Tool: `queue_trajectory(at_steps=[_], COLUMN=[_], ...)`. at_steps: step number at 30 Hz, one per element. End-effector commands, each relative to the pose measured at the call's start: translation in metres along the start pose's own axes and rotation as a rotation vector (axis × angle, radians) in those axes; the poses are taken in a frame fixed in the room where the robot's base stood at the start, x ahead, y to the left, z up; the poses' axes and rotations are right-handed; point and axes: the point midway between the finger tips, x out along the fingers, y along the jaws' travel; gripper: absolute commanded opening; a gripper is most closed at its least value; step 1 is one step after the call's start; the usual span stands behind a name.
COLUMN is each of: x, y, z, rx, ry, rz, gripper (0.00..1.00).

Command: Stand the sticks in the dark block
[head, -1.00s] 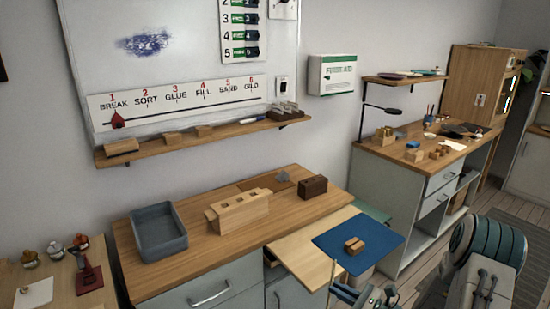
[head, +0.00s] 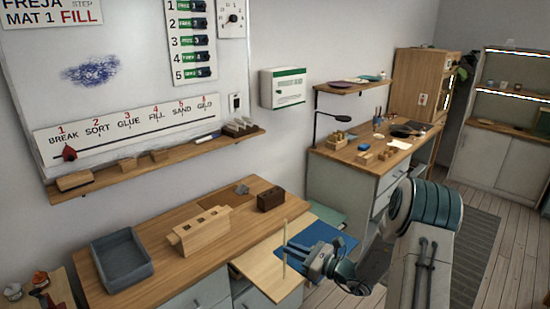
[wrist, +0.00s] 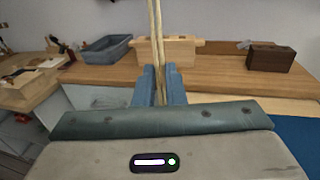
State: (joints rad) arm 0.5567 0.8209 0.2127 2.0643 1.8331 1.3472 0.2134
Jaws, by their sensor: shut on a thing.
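The dark block (head: 270,199) is a small brown block on the right end of the wooden counter; it also shows at the right in the wrist view (wrist: 270,58). The gripper is in front of the counter, near the blue mat, apart from the dark block. A pale block with square openings (head: 202,233) stands left of the dark block. The dark block's holes are not clear.
A grey bin (head: 122,262) stands at the counter's left. A pale pull-out board (head: 262,272) and a blue mat (head: 335,238) lie in front of the counter, partly behind my arm. A shelf with erasers (head: 95,178) hangs above. Another workbench (head: 345,158) is at the right.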

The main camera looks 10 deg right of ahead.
Motion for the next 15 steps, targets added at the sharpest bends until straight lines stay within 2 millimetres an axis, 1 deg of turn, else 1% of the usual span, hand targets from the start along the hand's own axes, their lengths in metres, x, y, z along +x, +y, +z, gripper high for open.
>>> queue_trajectory(at_steps=[1,2,3,7,8,9,15], x=[0.009,0.014,0.021,0.045,0.05,0.055,0.077], y=[-0.011,-0.018,-0.027,-0.059,-0.065,-0.073,-0.103], z=[0.019,0.029,0.044,0.092,0.101,0.113,0.156], rx=[-0.011,-0.01,-0.011,-0.01,-0.009,-0.007,-0.004], ry=[-0.003,-0.003,-0.004,-0.005,-0.003,-0.004,-0.003], rz=[-0.02,-0.036,-0.057,-0.127,-0.141,-0.159,-0.226], gripper=[0.0,0.0,0.0,0.0,0.0,0.0,0.0])
